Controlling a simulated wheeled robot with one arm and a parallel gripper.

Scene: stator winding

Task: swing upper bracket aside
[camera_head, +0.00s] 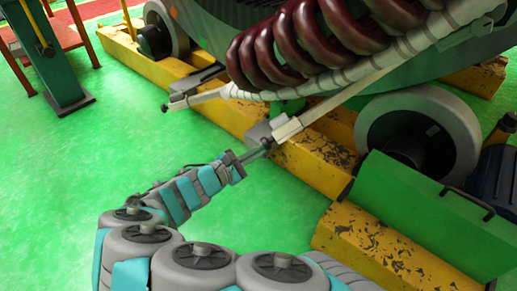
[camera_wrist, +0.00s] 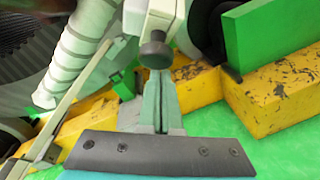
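A pale cream bracket arm (camera_head: 345,95) slopes down across the front of the stator, ending in a block (camera_head: 287,129). In the wrist view a cream block (camera_wrist: 152,16) carries a dark round knob (camera_wrist: 155,50). My gripper (camera_head: 266,147) is at the lower end of this block in the head view. A second arm with a dark knob (camera_head: 165,107) sticks out to the left, apart from my gripper.
Dark red coils (camera_head: 315,40) and a white wrapped ring (camera_head: 370,68) lie close above the bracket. A worn yellow beam (camera_head: 310,160), a grey wheel (camera_head: 420,130) and a green box (camera_head: 430,215) stand around it. Green floor (camera_head: 130,130) is clear at the left.

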